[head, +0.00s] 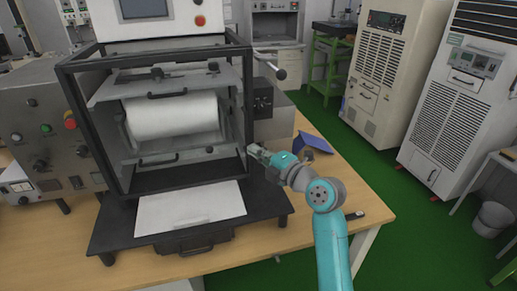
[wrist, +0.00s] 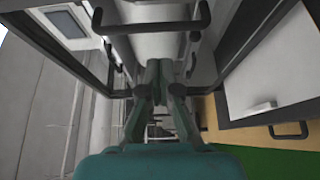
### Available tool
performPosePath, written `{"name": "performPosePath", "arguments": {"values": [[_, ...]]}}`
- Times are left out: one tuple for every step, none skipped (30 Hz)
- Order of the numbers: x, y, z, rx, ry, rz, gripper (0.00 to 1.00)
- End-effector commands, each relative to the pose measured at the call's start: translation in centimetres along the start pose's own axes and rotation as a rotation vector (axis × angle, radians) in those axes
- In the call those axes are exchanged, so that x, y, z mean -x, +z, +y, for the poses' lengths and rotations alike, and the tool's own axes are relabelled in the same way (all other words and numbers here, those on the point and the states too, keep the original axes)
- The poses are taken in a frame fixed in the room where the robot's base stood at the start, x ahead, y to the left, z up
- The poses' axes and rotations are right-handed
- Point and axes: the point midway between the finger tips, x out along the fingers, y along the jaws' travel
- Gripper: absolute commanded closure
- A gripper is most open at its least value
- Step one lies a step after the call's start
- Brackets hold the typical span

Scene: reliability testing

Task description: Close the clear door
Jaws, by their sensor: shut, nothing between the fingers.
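A machine with a black-framed enclosure (head: 247,115) stands on the wooden table, with a white roll (head: 172,117) inside. I cannot surely pick out the clear door, as any clear pane hardly shows. A flat pale panel (head: 165,212) with a small light handle lies in front of the enclosure; it also shows at right in the wrist view (wrist: 245,75). My gripper (head: 252,150) is at the enclosure's right front post, low down; I cannot tell whether it touches. In the wrist view its fingers (wrist: 157,68) are together and empty, pointing toward the roll.
Dark handles (head: 180,93) cross the enclosure above and below the roll. A blue object (head: 318,142) lies right of my gripper. The table's right front (head: 300,235) is mostly clear.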

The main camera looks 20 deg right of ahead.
Motion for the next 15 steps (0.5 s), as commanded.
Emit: {"name": "performPosePath", "arguments": {"values": [[0.7, 0.1, 0.0, 0.0, 0.0, -0.001, 1.0], [1.1, 0.2, 0.0, -0.001, 0.001, -0.001, 1.0], [1.6, 0.2, 0.0, 0.0, 0.001, -0.001, 1.0], [2.0, 0.3, 0.0, 0.0, 0.0, -0.002, 1.0], [2.5, 0.3, -0.1, -0.001, -0.001, -0.002, 1.0], [3.0, 0.4, -0.1, -0.001, -0.001, -0.001, 1.0], [3.5, 0.4, 0.0, 0.0, 0.0, -0.001, 1.0], [4.0, 0.5, 0.0, -0.001, 0.001, -0.001, 1.0], [4.7, 0.5, -0.1, -0.001, -0.001, -0.002, 1.0], [5.2, 0.6, -0.1, -0.001, -0.001, -0.002, 1.0], [5.7, 0.6, -0.1, -0.001, -0.001, -0.001, 1.0], [6.3, 0.7, -0.1, -0.001, 0.0, -0.002, 1.0], [6.8, 0.7, 0.0, -0.001, 0.0, -0.001, 1.0], [7.2, 0.7, -0.1, -0.001, -0.001, -0.001, 1.0], [7.7, 0.8, -0.1, -0.002, -0.002, -0.001, 1.0]]}}
